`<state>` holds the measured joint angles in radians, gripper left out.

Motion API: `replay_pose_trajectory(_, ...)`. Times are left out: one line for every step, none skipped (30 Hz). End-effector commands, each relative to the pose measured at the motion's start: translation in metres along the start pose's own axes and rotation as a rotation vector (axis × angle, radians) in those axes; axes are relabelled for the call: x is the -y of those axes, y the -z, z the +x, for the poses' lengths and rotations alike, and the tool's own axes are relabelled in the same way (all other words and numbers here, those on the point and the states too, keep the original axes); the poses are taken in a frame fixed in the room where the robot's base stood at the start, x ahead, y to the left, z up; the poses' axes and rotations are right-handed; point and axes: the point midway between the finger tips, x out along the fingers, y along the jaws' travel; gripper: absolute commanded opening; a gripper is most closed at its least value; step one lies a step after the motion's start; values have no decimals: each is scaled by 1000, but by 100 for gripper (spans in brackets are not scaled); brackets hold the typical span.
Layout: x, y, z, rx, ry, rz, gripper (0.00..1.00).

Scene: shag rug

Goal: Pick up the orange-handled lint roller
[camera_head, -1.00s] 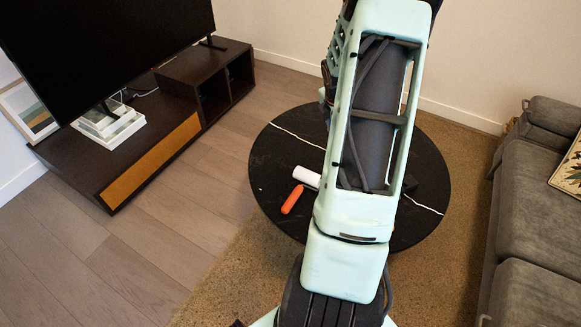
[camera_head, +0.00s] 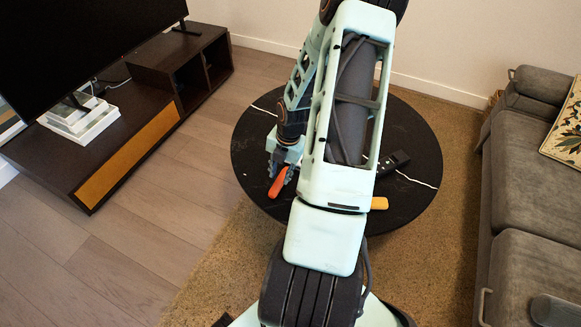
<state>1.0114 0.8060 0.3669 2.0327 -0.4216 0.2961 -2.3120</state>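The orange handle (camera_head: 277,186) of the lint roller shows on the left part of the round black table (camera_head: 415,200). Its white roller end is hidden behind my gripper. My gripper (camera_head: 281,173) points down at the roller, with its fingertips beside or around the upper part of the handle. The fingers are small and partly overlap the handle, so I cannot tell whether they touch or grip it.
A black remote (camera_head: 393,161) and a yellow object (camera_head: 379,203), partly hidden by my arm, lie on the table. A grey sofa (camera_head: 520,190) stands at right. A dark TV stand (camera_head: 140,110) with a white stack (camera_head: 82,119) is at left.

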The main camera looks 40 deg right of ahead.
Motion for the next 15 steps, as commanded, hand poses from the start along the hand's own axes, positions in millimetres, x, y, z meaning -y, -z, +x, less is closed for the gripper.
replay_pose_trajectory(1,0,8,-1,1,0,26)
replay_pose_trajectory(1,0,12,-2,1,0,26)
replay_pose_trajectory(1,0,19,-1,1,-1,26)
replay_pose_trajectory(1,-1,24,-1,1,-2,26)
replay_pose_trajectory(2,-1,29,0,0,-1,26)
replay_pose_trajectory(2,-1,35,-1,1,-1,26)
replay_pose_trajectory(2,-1,39,-2,2,-1,26)
replay_pose_trajectory(2,-1,43,-2,1,-1,26)
replay_pose_trajectory(2,-1,46,-1,1,-1,26)
replay_pose_trajectory(1,-1,47,0,0,-1,26)
replay_pose_trajectory(1,-2,48,1,0,0,26)
replay_pose_trajectory(1,-2,48,1,0,0,26)
replay_pose_trajectory(1,-2,47,1,0,0,26)
replay_pose_trajectory(1,-2,47,1,0,0,26)
replay_pose_trajectory(1,-2,46,1,0,0,26)
